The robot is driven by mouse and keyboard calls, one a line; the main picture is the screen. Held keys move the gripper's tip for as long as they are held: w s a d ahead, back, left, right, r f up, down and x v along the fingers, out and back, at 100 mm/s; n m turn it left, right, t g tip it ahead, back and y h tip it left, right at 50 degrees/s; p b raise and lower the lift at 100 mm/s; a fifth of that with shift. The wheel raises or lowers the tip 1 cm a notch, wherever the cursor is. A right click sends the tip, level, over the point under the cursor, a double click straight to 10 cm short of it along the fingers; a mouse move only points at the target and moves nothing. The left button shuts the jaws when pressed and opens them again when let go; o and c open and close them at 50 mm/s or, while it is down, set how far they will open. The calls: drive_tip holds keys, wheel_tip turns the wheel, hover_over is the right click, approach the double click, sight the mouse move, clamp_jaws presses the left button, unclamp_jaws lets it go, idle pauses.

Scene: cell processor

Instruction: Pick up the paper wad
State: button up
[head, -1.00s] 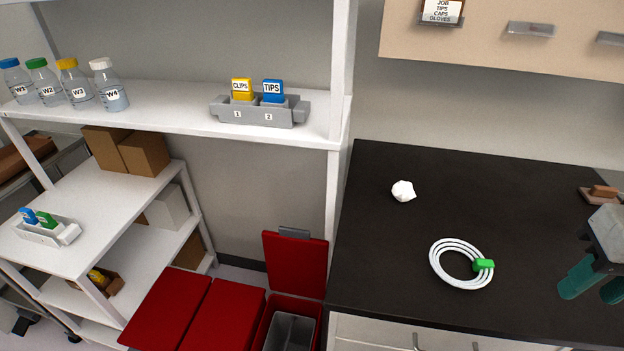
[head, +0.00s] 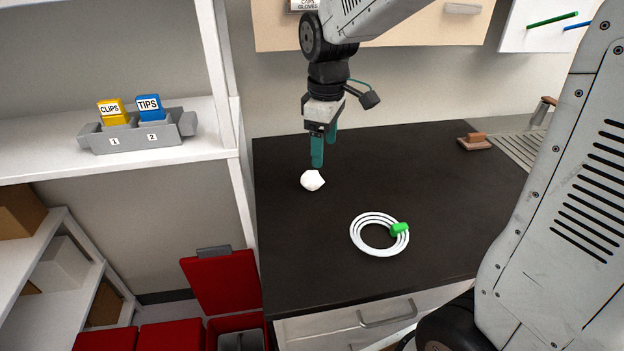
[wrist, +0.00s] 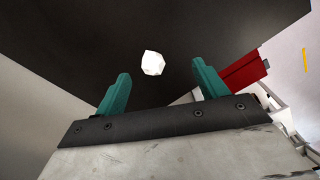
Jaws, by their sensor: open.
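The paper wad (head: 313,180) is a small white crumpled lump on the black countertop (head: 440,190), near its left back part in the head view. In the wrist view the wad (wrist: 152,63) lies beyond the fingertips, between the lines of the two fingers. My gripper (head: 323,164) has teal fingers and points down just above and behind the wad in the head view. In the wrist view my gripper (wrist: 162,80) is open, with nothing between its fingers. I see no contact with the wad.
A coiled white cable with a green clip (head: 378,234) lies on the counter, right and nearer. A brown block (head: 474,142) sits at the back right. Left are a white shelf with a grey holder (head: 140,132) and red bins (head: 222,285), one lid raised. Counter around the wad is clear.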

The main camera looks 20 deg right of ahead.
sight(312, 172)
drive_tip(key=shift+n, duration=0.8)
drive_tip(key=w+f, duration=0.3)
drive_tip(key=w, duration=0.1)
drive_tip(key=shift+a+f, duration=0.1)
drive_tip(key=shift+a, duration=0.15)
drive_tip(key=f, duration=0.7)
drive_tip(key=shift+w+a+f, duration=0.2)
drive_tip(key=shift+a+f, duration=0.05)
drive_tip(key=shift+f, duration=0.1)
drive_tip(key=c, duration=1.1)
